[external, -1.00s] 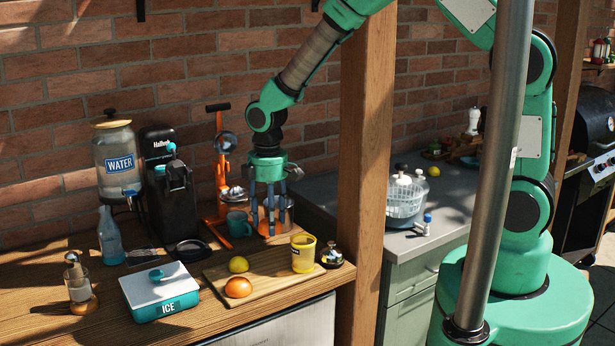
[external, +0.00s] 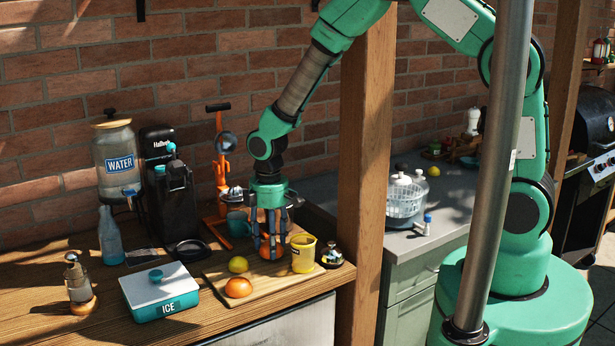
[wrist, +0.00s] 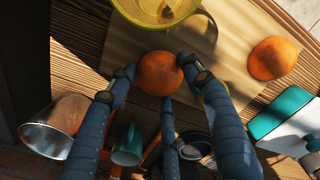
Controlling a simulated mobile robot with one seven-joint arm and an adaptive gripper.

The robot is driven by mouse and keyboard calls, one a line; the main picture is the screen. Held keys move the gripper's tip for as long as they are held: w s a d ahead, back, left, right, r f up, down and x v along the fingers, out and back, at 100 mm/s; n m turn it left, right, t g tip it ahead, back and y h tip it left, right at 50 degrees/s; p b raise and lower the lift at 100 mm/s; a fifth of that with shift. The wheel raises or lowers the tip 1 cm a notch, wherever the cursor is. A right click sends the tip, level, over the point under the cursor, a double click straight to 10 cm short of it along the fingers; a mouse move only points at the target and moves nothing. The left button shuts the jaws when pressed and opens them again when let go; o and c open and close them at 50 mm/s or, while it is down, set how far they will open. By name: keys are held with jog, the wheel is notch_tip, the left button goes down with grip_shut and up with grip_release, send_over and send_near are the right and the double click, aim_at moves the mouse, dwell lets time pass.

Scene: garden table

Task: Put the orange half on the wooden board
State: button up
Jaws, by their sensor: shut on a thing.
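My gripper (external: 271,253) is shut on an orange half (wrist: 160,73), its rounded peel showing between the fingers in the wrist view. In the external view it hangs low by the back edge of the wooden board (external: 272,285), left of the yellow mug. I cannot tell whether the held half touches the board. The board also shows in the wrist view (wrist: 232,40). Another orange piece (external: 238,287) rests on the board's front left, rounded side up; it is at the right in the wrist view (wrist: 273,58).
A lemon (external: 238,265) and the yellow mug (external: 303,254) stand on the board, close to my fingers. A metal bell-like object (external: 331,256) is right of the mug. A teal mug (external: 238,222) and the orange juicer (external: 221,185) stand behind. The board's front middle is clear.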

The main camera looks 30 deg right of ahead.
jog(key=shift+f, duration=0.6)
jog(key=shift+f, duration=0.15)
jog(key=o, duration=1.2)
notch_tip(320, 180, up, 12)
jog(key=shift+r+p, duration=0.2)
jog(key=shift+p, duration=0.1)
